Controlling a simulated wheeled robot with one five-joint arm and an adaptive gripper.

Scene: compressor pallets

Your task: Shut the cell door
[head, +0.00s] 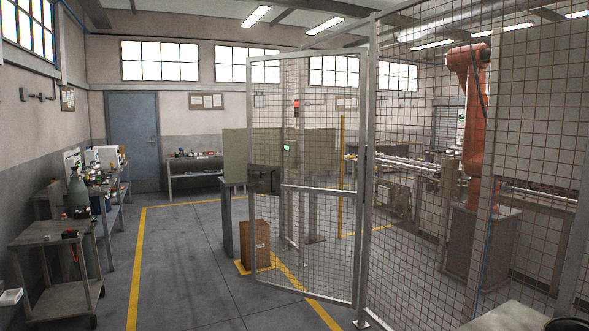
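The cell door (305,188) is a grey-framed wire mesh panel in the middle of the head view. Its right side meets a tall fence post (369,170). Its left edge is free and carries a dark handle or latch box (263,180). The door appears to stand open, with its free edge apart from a post (300,170) behind it that bears a red light (296,104) and a green-lit panel (287,148). My gripper is not in view.
A brown box (256,243) stands on the floor by the door's free edge. Mesh fencing (420,150) encloses an orange robot arm (472,120) at right. A trolley (60,240) and benches line the left wall. The floor (185,265) between yellow lines is clear.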

